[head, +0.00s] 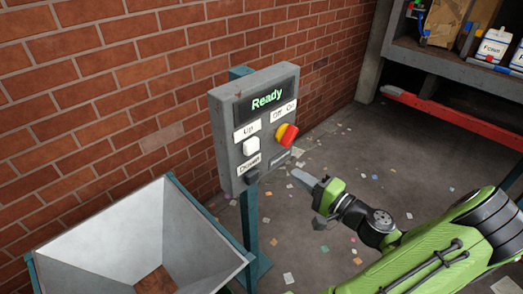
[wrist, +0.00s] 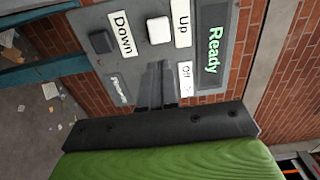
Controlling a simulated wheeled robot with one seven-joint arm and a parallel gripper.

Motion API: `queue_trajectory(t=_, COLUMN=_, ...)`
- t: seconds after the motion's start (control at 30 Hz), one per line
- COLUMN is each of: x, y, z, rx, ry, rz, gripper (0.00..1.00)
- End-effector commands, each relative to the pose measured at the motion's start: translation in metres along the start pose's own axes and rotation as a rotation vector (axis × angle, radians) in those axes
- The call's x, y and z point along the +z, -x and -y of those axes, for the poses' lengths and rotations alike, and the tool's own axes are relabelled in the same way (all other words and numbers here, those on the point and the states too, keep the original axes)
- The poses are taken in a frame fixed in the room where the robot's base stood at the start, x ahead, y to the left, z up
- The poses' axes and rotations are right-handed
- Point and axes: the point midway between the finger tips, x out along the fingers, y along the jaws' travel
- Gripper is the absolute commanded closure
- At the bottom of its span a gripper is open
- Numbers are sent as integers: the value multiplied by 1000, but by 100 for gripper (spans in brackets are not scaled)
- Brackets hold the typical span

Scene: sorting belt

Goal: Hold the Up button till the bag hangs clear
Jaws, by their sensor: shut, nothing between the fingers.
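The grey control box (head: 228,136) stands on a teal post in front of the brick wall. Its display (head: 267,96) reads "Ready" in green. The white Up button (head: 251,146) sits below its "Up" label; it also shows in the wrist view (wrist: 159,30). The dark Down button (head: 253,177) is below it. A red and yellow knob (head: 287,135) sits under the "Off On" label. My gripper (head: 300,178) is shut and empty, to the lower right of the box. In the wrist view its fingers (wrist: 157,75) point at the panel, apart from the Up button. No bag is visible.
A metal hopper (head: 95,235) with sloping walls stands at the lower left, beside the post (head: 250,225). A shelf with containers (head: 490,45) and a red beam (head: 450,118) are at the upper right. Paper scraps litter the open floor.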

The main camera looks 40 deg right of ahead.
Motion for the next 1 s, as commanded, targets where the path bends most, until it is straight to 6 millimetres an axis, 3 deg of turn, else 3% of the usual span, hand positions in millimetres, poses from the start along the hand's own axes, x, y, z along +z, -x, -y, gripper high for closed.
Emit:
queue_trajectory(t=0.17, x=2, y=-20, z=0, rx=0, ry=0, rz=8, gripper=100)
queue_trajectory(t=0.5, x=2, y=-95, z=1, rx=0, ry=2, rz=8, gripper=100)
queue_trajectory(t=0.7, x=1, y=-129, z=1, rx=1, ry=0, rz=4, gripper=100)
queue_trajectory(t=1.0, x=1, y=-140, z=0, rx=2, ry=1, rz=1, gripper=100)
